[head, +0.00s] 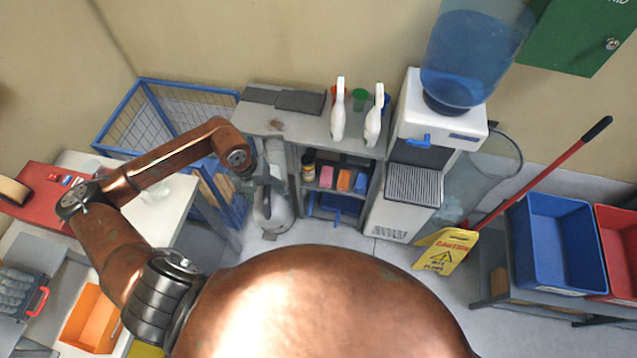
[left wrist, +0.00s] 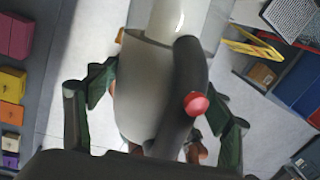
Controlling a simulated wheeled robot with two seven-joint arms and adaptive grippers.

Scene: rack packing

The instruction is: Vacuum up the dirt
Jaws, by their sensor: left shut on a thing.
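A grey-white handheld vacuum (head: 272,208) with a dark handle stands upright or hangs just left of the grey shelf unit. My left gripper (head: 262,176) is at its upper part. In the left wrist view the vacuum (left wrist: 145,85) shows its pale body, dark curved handle and red button, and my left gripper (left wrist: 158,115) has its green-black fingers on both sides, shut on it. I cannot tell whether the vacuum touches the floor. A small brownish patch (head: 277,124), perhaps the dirt, lies on the shelf unit's top. My right gripper is out of view.
The shelf unit (head: 252,115) carries two white spray bottles (head: 339,112) and a green cup (head: 359,98). A water dispenser (head: 404,175) stands right of it, with a yellow caution sign (head: 446,250). A blue wire cage (head: 128,118) is at the left.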

